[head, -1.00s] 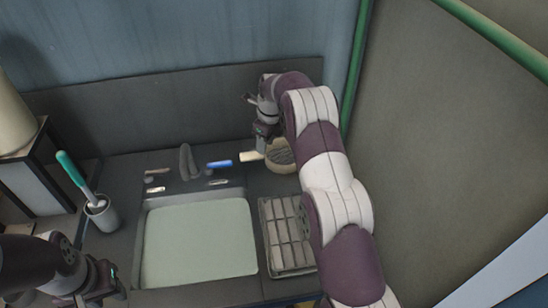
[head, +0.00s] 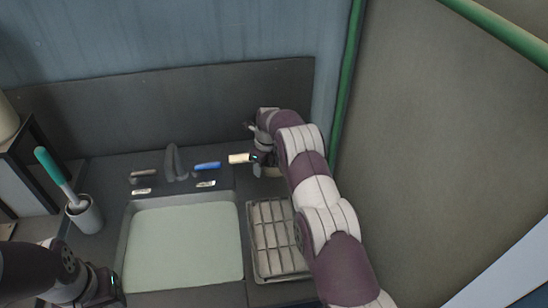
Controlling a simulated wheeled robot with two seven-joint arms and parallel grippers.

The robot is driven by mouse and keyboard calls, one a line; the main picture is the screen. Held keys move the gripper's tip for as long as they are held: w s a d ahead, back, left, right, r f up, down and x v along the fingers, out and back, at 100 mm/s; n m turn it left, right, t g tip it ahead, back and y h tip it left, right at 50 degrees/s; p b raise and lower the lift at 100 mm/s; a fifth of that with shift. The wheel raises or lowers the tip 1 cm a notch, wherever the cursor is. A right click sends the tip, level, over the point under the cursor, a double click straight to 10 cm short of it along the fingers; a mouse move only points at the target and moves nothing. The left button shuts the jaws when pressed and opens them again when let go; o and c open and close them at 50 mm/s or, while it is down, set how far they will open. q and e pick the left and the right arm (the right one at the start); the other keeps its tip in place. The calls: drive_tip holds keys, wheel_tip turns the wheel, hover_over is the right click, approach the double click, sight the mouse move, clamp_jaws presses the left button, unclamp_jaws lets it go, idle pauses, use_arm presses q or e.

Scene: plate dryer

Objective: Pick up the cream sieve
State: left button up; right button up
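The cream sieve (head: 240,158) lies on the counter at the back right of the sink, its pale handle pointing left. Its bowl is mostly hidden behind my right gripper and arm. My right gripper (head: 258,168) points down at the sieve, at the place where handle and bowl meet. I cannot tell whether its fingers are apart or closed on the sieve. My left gripper (head: 116,288) is at the lower left, away from the sieve, and its fingers are not clear.
The pale sink (head: 185,245) fills the front middle, with a dark faucet (head: 175,163) behind it. A dish rack (head: 277,240) stands right of the sink, under my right arm. A blue-handled item (head: 207,166) lies left of the sieve. A cup with a green-handled brush (head: 86,214) stands left.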

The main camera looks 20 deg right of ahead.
drive_tip(key=shift+d, duration=0.1)
clamp_jaws()
drive_tip(key=shift+r, duration=0.15)
